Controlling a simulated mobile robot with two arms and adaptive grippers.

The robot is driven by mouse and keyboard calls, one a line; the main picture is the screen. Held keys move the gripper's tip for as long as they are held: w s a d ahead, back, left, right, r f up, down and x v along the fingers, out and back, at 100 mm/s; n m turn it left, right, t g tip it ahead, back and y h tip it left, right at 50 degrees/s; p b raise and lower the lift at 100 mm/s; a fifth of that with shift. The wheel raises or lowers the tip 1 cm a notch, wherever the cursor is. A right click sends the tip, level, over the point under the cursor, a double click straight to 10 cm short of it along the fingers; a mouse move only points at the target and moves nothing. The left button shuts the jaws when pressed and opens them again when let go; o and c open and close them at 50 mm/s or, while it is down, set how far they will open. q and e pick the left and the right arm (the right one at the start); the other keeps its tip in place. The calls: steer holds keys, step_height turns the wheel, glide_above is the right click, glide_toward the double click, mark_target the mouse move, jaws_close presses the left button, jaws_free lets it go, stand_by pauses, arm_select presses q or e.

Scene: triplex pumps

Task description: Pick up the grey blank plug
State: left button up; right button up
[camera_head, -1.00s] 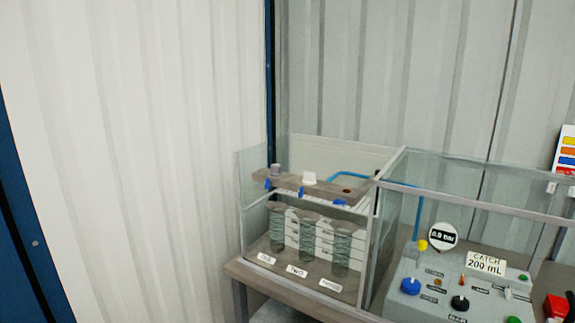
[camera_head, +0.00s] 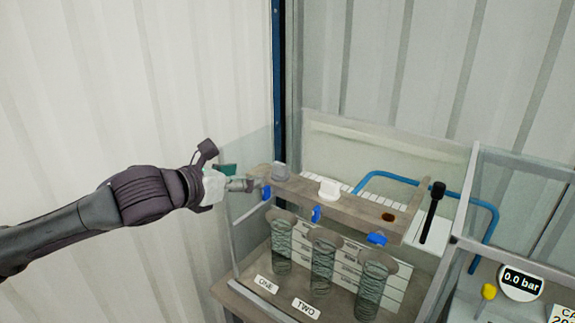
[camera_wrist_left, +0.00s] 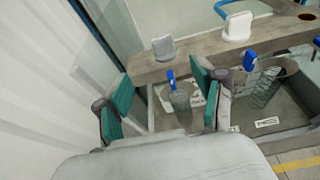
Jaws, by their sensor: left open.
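The grey blank plug (camera_head: 281,171) sits at the left end of a brown-grey beam (camera_head: 355,208). It also shows in the left wrist view (camera_wrist_left: 165,48), standing on the beam beyond the fingers. A white plug (camera_head: 329,188) stands on the beam to its right. My left gripper (camera_head: 238,178) is just left of the grey plug in the head view. In the left wrist view my left gripper (camera_wrist_left: 163,100) has its two teal-padded fingers spread apart, with nothing held between them. The grey plug is not between the fingertips. My right gripper is not in view.
Blue levers (camera_head: 316,213) stick out from the beam's front above several ribbed cylinders (camera_head: 323,262). Clear panels (camera_head: 247,150) enclose the rig. A blue pipe (camera_head: 405,178) runs behind the beam, and a black-handled tool (camera_head: 433,212) stands at its right.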

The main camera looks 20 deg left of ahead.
mark_target(278, 171)
arm_select(q)
steer(key=p+x, duration=0.1)
steer(key=x, duration=0.7)
steer(key=shift+d+p, duration=0.2)
steer(key=shift+p, duration=0.1)
steer(key=p+x, duration=0.1)
steer(key=x, duration=0.3)
steer(key=shift+w+d+f+p, duration=0.15)
steer(key=shift+d+f+p, duration=0.05)
steer(key=shift+p, duration=0.1)
steer(key=shift+w+f, duration=0.1)
steer(key=shift+w, duration=0.05)
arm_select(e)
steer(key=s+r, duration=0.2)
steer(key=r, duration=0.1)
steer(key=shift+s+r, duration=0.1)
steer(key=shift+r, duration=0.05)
arm_select(q)
steer(key=shift+c, duration=1.1)
steer(key=c, duration=1)
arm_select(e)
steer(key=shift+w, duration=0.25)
